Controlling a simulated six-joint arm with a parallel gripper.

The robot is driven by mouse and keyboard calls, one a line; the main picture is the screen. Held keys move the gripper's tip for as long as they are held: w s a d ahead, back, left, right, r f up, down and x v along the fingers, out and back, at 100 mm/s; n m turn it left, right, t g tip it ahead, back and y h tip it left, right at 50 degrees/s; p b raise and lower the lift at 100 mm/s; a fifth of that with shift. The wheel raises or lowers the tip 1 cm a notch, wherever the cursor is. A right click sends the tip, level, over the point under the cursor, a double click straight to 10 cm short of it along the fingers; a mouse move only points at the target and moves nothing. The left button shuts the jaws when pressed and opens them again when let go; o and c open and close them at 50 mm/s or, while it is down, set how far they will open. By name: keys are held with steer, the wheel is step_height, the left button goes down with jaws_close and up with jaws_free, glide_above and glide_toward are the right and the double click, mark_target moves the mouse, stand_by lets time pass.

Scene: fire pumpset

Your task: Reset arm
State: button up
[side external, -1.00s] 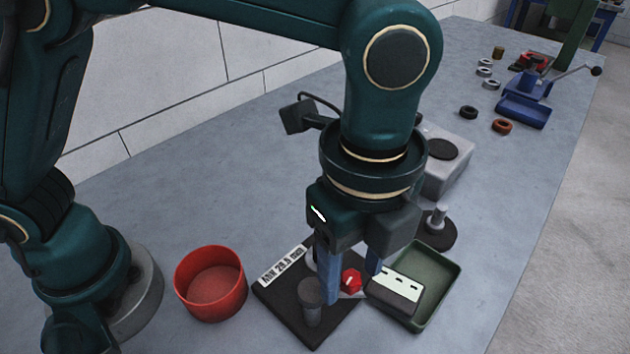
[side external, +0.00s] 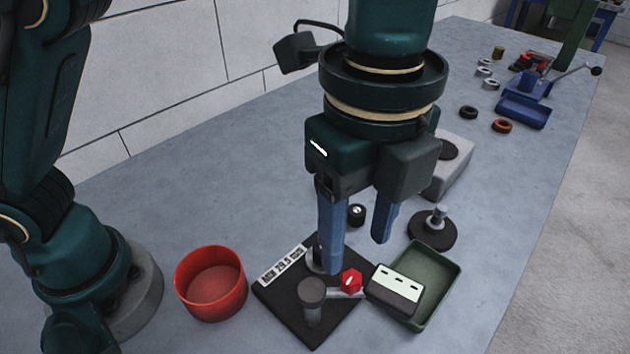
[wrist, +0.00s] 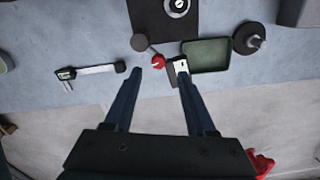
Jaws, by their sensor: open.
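My gripper (side external: 357,255) is open and empty, with its two blue fingers pointing down above the table. It hangs over the dark base plate (side external: 322,328), which carries a white label and a grey cylindrical post (side external: 312,300). A red hexagonal part (side external: 350,281) sits by the plate's right edge, below the fingers. In the wrist view, both fingers (wrist: 157,75) are spread apart with nothing between the tips, and the red part (wrist: 157,61) shows just beyond them.
A red bowl (side external: 210,283) stands left of the plate. A green tray (side external: 440,290) is at the right, with a black-and-white block (side external: 396,288) at its left edge. A dark round stand (side external: 433,230) and grey box (side external: 450,170) are behind. A blue tool (side external: 527,98) and several rings lie farther back.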

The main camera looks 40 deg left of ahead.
steer(key=w+a+r+n+t+h, duration=0.1)
steer(key=a+r+n+t, duration=0.1)
steer(key=a+r+n, duration=0.35)
steer(key=a+r+n+t, duration=0.1)
steer(key=a+r+n, duration=0.1)
steer(key=a, duration=0.6)
steer(key=s+a+f+n+t, duration=0.1)
steer(key=s+a+f+n, duration=0.1)
steer(key=a+f+n, duration=0.2)
steer(key=s+a+f+n+t+y, duration=0.1)
steer(key=s+a+f+n, duration=0.2)
steer(key=n, duration=0.6)
steer(key=shift+s+a+f+t, duration=0.3)
steer(key=shift+s+a+f, duration=0.05)
steer(key=shift+a+f, duration=0.35)
